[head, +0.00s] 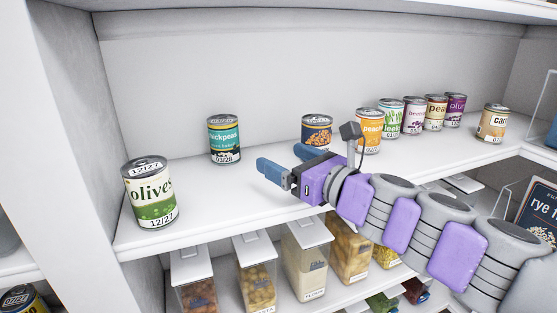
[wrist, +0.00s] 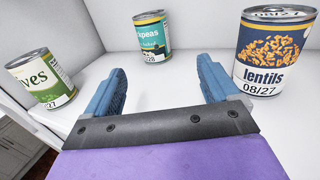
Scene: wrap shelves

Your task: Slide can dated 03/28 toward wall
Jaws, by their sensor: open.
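The teal chickpeas can (head: 224,140) stands upright on the shelf, left of the middle and back from the edge. Its date label reads 03/28 or close to it in the head view. It also shows in the wrist view (wrist: 152,37), ahead between my fingers and apart from them. My gripper (head: 285,166) is open and empty over the shelf, to the right of and nearer than the chickpeas can. Its two blue fingers (wrist: 162,88) point toward the back wall (head: 270,65) in the wrist view.
The olives can (head: 150,193) stands at the front left. The lentils can (head: 317,128) is close to my gripper's right finger, with the peach can (head: 370,130) and several others further right. The shelf (head: 195,185) is clear around the chickpeas can. Food containers (head: 256,275) sit below.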

